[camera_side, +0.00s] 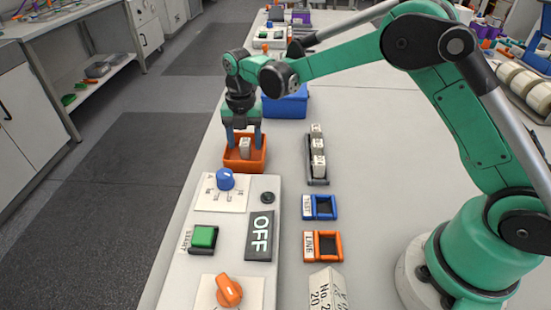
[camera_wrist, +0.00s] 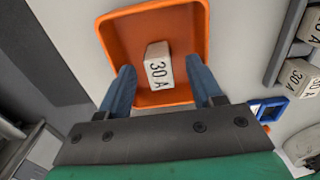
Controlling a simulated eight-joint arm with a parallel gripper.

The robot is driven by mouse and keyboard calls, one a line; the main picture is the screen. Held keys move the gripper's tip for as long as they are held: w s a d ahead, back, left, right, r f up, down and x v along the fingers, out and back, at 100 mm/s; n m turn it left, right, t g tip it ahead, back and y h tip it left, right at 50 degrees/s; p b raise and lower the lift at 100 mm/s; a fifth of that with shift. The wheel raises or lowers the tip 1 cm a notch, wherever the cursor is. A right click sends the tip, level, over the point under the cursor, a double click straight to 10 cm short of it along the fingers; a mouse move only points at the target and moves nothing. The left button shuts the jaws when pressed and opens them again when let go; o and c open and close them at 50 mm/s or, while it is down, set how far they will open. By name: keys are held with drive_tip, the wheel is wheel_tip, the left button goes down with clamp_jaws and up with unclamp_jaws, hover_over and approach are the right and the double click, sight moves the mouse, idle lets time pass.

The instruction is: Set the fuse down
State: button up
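A white fuse marked 30 A (camera_wrist: 158,66) lies in an orange tray (camera_wrist: 118,40). In the side view the fuse (camera_side: 245,149) shows inside the orange tray (camera_side: 246,166), behind the control panel. My gripper (camera_side: 244,143) is over the tray and points down. In the wrist view its two blue fingers (camera_wrist: 163,88) stand apart, one on each side of the fuse, with a visible gap to it. The gripper is open and holds nothing. The underside of the fuse is hidden.
A dark rack (camera_side: 317,181) holds several white fuses to the right. A blue holder (camera_side: 333,213) and an orange LINE holder (camera_side: 338,257) lie in front of it. A blue bin (camera_side: 285,106) stands behind. The panel has a blue knob (camera_side: 225,179), green button (camera_side: 204,237) and OFF sign (camera_side: 260,236).

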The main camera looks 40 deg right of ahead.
sight(245, 142)
wheel_tip(245, 142, up, 12)
drive_tip(key=s+d+m+t, duration=0.2)
drive_tip(key=s+m, duration=0.6)
drive_tip(key=m, duration=0.5)
drive_tip(key=s+d+f+m+t, duration=0.1)
drive_tip(key=s+d+m+t, duration=0.1)
drive_tip(key=s+m+t, duration=0.3)
drive_tip(key=s+m, duration=0.4)
drive_tip(key=m, duration=0.5)
drive_tip(key=shift+f, duration=0.25)
